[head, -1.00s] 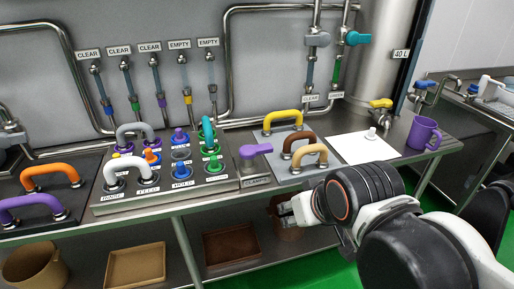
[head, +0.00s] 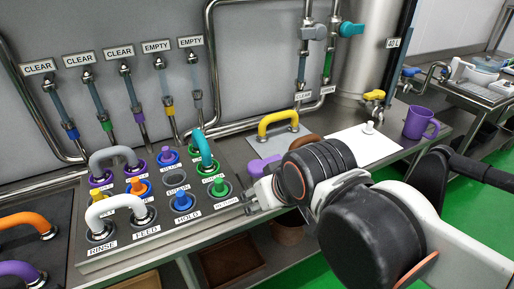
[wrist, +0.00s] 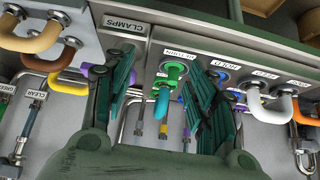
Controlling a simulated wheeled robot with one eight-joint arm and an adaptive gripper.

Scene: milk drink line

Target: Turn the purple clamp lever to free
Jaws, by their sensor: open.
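The purple clamp lever (head: 258,167) stands at the right end of the valve panel, partly hidden behind my gripper in the head view. In the wrist view a bit of its purple (wrist: 98,72) shows behind the left finger, below the CLAMPS label (wrist: 124,25). Its exact setting cannot be told. My gripper (head: 262,196) is beside the lever, on its near side in the head view. In the wrist view my gripper (wrist: 160,68) has its two green fingers spread, with nothing held between them.
The valve panel (head: 160,240) carries several coloured knobs and looped handles. The teal handle (wrist: 160,103) lies between my fingers in the wrist view, apparently beyond them. The yellow handle (head: 278,123), white sheet (head: 365,147) and purple mug (head: 419,122) are on the bench.

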